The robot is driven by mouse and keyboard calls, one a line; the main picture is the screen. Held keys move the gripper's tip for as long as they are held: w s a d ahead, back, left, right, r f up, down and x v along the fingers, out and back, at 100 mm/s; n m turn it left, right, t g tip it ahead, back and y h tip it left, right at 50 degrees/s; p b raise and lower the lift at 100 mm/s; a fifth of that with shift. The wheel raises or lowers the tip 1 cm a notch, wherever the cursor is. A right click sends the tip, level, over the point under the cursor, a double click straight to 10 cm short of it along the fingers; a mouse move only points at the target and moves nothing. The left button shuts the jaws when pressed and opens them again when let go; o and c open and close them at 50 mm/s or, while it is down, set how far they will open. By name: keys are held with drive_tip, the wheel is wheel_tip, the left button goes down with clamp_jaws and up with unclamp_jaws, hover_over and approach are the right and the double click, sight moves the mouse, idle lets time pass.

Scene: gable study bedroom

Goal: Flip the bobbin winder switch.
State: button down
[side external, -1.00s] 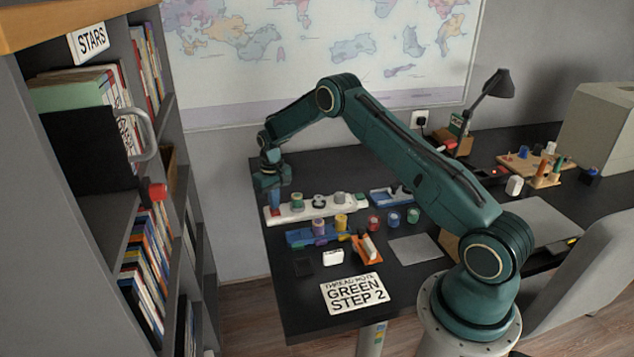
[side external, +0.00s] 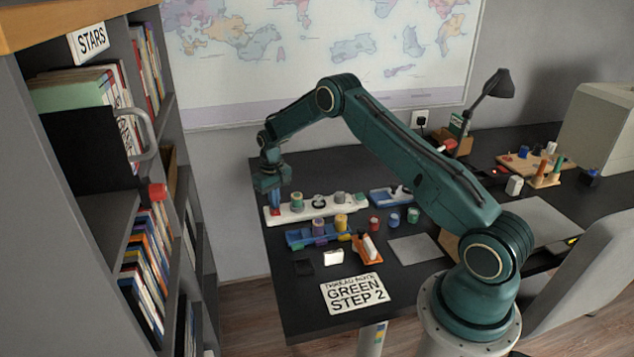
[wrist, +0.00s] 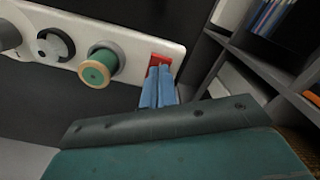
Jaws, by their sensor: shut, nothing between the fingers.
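The bobbin winder is a long white bar-shaped unit (side external: 322,209) lying on the dark desk. In the wrist view its white top (wrist: 125,38) carries a green spool (wrist: 98,67) on a peg and a dark round part (wrist: 54,45). A red switch (wrist: 160,60) sits at its end, partly hidden by my fingers. My gripper (side external: 276,208) is over the left end of the unit, pointing down. In the wrist view my gripper's blue fingers (wrist: 158,78) are together and empty, with their tips at the red switch. Whether they touch it is hard to tell.
A blue rack with spools (side external: 300,238), an orange tray (side external: 367,250) and a white sign card (side external: 353,294) lie nearer the front. Several small spools stand right of the rack. A bookshelf (side external: 150,190) stands to the left, beyond the desk edge.

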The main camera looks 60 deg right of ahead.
sight(275, 212)
drive_tip(key=shift+f, duration=0.9)
idle(0.8)
drive_tip(key=shift+r, duration=3.5)
drive_tip(key=shift+r, duration=0.1)
